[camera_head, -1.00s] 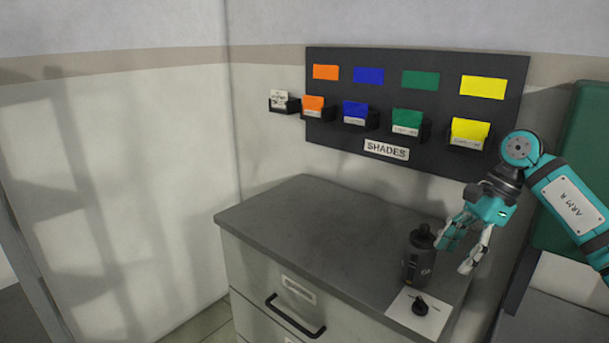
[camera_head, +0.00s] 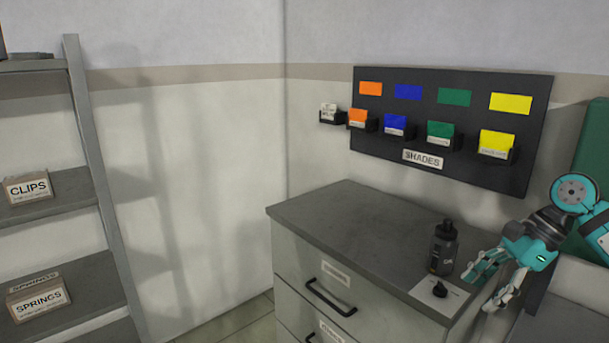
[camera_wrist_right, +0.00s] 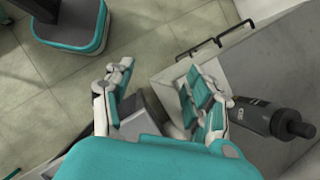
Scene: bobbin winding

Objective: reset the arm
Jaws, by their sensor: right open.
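My right gripper (camera_head: 494,285) is open at the right of the head view, beside the front right part of the grey cabinet top (camera_head: 345,212). Its fingers are spread with nothing between them, as the right wrist view (camera_wrist_right: 160,95) also shows. A dark bottle (camera_head: 443,248) stands upright on the cabinet top, just left of the gripper. In the right wrist view the bottle (camera_wrist_right: 268,117) lies outside the fingers, close to the right one; I cannot tell whether they touch. My left gripper is not in view.
A dark SHADES board (camera_head: 470,172) with coloured cards hangs on the wall behind. A shelf at the left holds a CLIPS box (camera_head: 28,188) and a SPRINGS box (camera_head: 38,298). The cabinet top's left part is clear.

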